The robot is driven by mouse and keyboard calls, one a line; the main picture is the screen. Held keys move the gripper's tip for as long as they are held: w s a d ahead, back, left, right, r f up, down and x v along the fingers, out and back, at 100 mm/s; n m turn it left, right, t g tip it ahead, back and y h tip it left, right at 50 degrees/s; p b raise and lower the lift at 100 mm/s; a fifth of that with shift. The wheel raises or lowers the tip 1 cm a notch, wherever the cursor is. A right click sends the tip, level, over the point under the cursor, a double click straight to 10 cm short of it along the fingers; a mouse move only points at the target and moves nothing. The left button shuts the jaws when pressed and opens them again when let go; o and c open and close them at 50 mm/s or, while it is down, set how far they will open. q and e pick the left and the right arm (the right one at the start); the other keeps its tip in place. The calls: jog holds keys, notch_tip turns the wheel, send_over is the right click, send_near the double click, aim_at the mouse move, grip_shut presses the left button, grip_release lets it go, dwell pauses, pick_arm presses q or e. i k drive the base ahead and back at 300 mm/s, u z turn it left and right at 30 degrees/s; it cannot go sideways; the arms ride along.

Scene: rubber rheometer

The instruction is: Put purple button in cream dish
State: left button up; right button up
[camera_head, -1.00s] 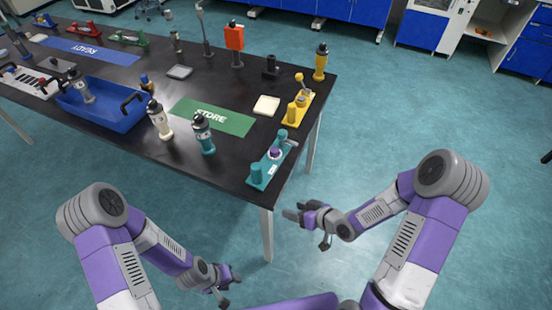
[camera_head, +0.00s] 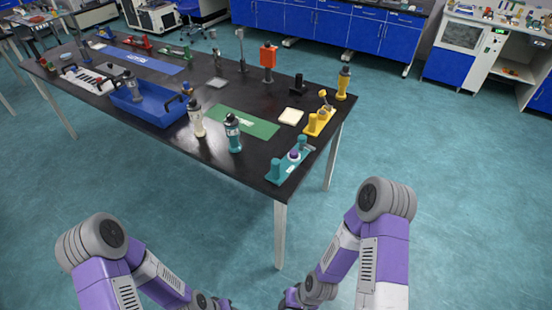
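The purple button (camera_head: 294,155) sits on the teal fixture (camera_head: 275,169) at the near right corner of the black table. The cream dish (camera_head: 291,116) is a small square, lying flat and apparently empty beyond the teal fixture. My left gripper (camera_head: 224,303) is at the bottom edge, mostly out of frame. My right gripper (camera_head: 291,298) is also low, in front of the table and well away from the button. Their fingers are too cropped and small to judge.
The yellow fixture (camera_head: 319,121) stands right of the dish, and the green STORE mat (camera_head: 242,122) lies left of it. A teal bottle (camera_head: 233,136) and a cream bottle (camera_head: 196,119) stand near the front edge. A blue tray (camera_head: 148,108) is farther left. Floor in front is clear.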

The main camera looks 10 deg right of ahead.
aim_at(289, 120)
jog(key=u, duration=0.35)
jog(key=i, duration=0.85)
jog(key=z, duration=1.55)
